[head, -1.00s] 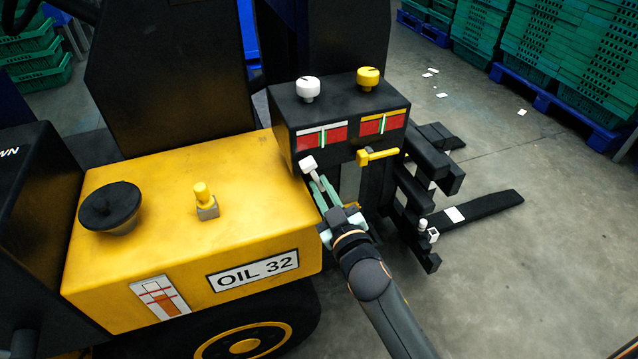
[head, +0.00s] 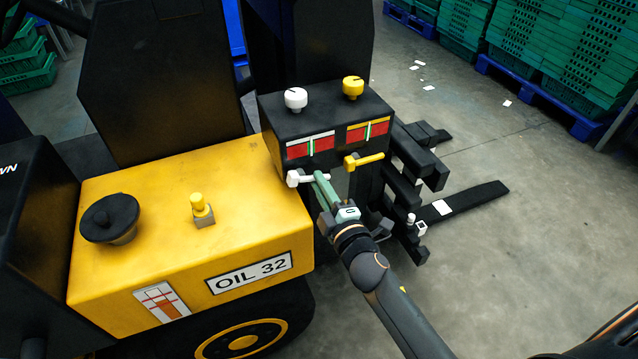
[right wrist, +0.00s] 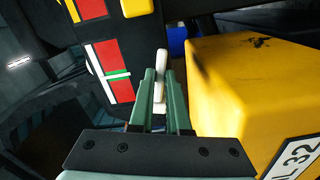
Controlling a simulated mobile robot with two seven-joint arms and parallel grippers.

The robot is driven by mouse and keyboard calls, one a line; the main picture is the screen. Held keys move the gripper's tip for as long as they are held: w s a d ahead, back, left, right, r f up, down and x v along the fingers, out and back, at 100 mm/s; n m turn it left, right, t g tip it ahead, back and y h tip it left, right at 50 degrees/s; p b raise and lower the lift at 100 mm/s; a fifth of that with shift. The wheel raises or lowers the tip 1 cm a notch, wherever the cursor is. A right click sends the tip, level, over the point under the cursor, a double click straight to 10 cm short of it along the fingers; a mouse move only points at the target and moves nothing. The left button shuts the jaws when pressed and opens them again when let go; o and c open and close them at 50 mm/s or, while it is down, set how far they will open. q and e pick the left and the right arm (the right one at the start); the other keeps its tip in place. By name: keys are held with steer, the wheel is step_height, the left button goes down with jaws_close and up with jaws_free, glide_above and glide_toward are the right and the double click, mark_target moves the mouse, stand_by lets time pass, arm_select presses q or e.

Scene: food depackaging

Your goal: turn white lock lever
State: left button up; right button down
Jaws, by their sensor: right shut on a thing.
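The white lock lever (head: 294,178) sits on the front of the black control box (head: 335,120), below the white-edged red gauge. It points roughly level to the right from its pivot. My right gripper (head: 321,179) is shut on the lever's free end. In the right wrist view, the lever (right wrist: 161,64) stands between the green fingers (right wrist: 160,92), which hide part of it. My left gripper is not in view.
A yellow lever (head: 363,160) is right of the white one, close to my gripper. White (head: 295,99) and yellow (head: 352,88) knobs top the box. The yellow oil tank (head: 150,235) is to the left. Black forks (head: 470,203) extend right over open floor.

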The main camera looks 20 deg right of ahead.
steer(key=shift+r+n+p, duration=0.3)
steer(key=shift+r+n, duration=0.15)
steer(key=shift+n, duration=0.55)
steer(key=shift+r+n, duration=0.1)
steer(key=shift+n, duration=0.4)
steer(key=c, duration=0.9)
jaws_free()
